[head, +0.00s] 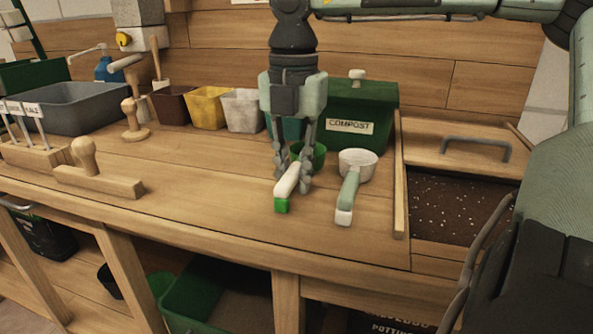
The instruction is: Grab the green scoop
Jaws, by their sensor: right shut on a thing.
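The green scoop (282,205) lies on the wooden bench, with its green bowl (318,153) toward the back and its white, green-tipped handle toward the front. My right gripper (292,185) points down from above and is shut on the scoop's handle. Its fingers hide part of the handle and bowl. I cannot tell whether the scoop is clear of the bench top. My left gripper is not in view.
A white scoop (358,163) with a pale green handle lies close on the right. A green compost box (378,100) stands behind. Pots (207,108) and a grey basin (82,112) are left; a soil bin (453,205) is right. The front middle bench is clear.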

